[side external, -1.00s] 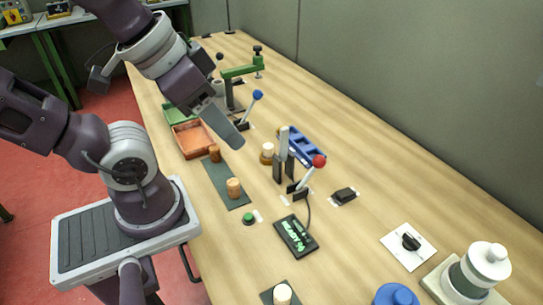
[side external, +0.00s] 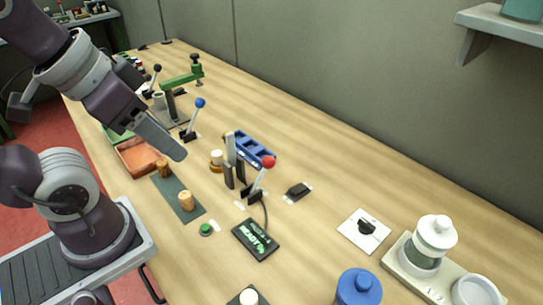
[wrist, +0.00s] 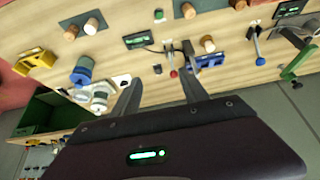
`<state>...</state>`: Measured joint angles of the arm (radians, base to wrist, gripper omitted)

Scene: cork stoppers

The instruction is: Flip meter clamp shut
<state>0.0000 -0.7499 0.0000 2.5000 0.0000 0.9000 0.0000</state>
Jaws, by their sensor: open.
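The likely meter clamp is a lever with a red ball knob (side external: 268,162), its pale shaft leaning up and right from a dark base (side external: 250,194). A cable runs from it to a black meter (side external: 256,240) with green characters. Dark grey uprights (side external: 229,174) stand just behind the lever. My gripper (side external: 178,152) is open and empty, above the table to the left of the lever. In the wrist view, the red knob (wrist: 174,73) and meter (wrist: 140,39) show beyond my open fingers (wrist: 162,64); the knob appears between them, apart from both.
A blue-knobbed lever (side external: 200,103) and a green press (side external: 182,80) stand farther back. An orange tray (side external: 135,160) and a dark mat (side external: 190,211) with corks lie left. A blue rack (side external: 248,148) is behind the uprights.

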